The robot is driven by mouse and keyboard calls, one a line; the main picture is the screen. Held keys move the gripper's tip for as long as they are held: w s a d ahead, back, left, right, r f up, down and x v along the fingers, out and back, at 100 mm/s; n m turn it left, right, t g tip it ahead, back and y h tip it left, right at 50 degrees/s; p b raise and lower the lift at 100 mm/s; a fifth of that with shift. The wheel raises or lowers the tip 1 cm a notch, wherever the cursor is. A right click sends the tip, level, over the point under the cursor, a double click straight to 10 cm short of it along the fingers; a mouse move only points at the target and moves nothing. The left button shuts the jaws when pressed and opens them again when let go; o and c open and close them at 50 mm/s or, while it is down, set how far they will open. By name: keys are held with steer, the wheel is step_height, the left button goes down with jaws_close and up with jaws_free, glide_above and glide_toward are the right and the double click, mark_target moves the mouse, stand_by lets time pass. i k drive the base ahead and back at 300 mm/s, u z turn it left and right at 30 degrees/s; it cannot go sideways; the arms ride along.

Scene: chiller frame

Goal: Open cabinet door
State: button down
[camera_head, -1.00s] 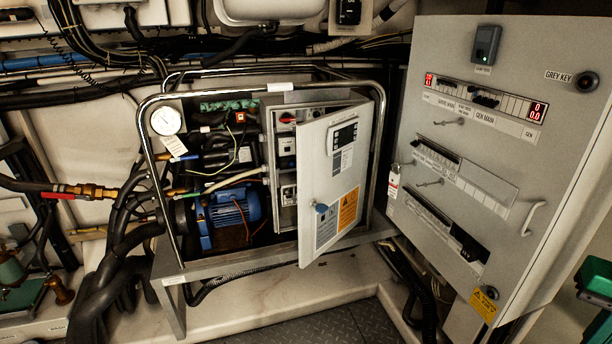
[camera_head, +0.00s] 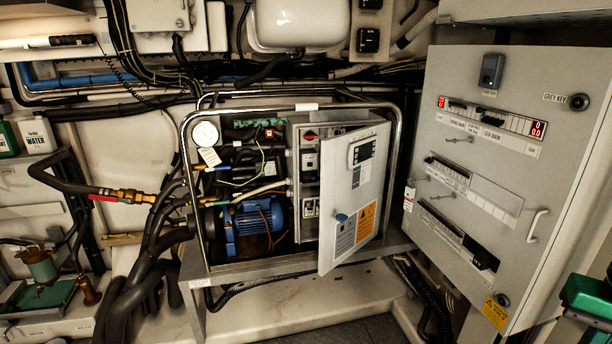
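The small cabinet (camera_head: 305,168) sits inside the chiller's tubular metal frame. Its light grey door (camera_head: 349,212) is hinged on the right and stands ajar, swung out toward the viewer. Through the gap on the left, breakers and a red switch show inside.
The chrome frame (camera_head: 190,190) surrounds the cabinet and a blue motor (camera_head: 247,226) on its left. A large grey panel (camera_head: 480,190) with a handle stands close on the right. Black hoses (camera_head: 140,275) run at the left. A pale ledge (camera_head: 290,312) lies in front below.

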mark_target(348, 189)
steer(key=u, duration=0.2)
steer(key=i, duration=0.9)
steer(key=z, duration=0.1)
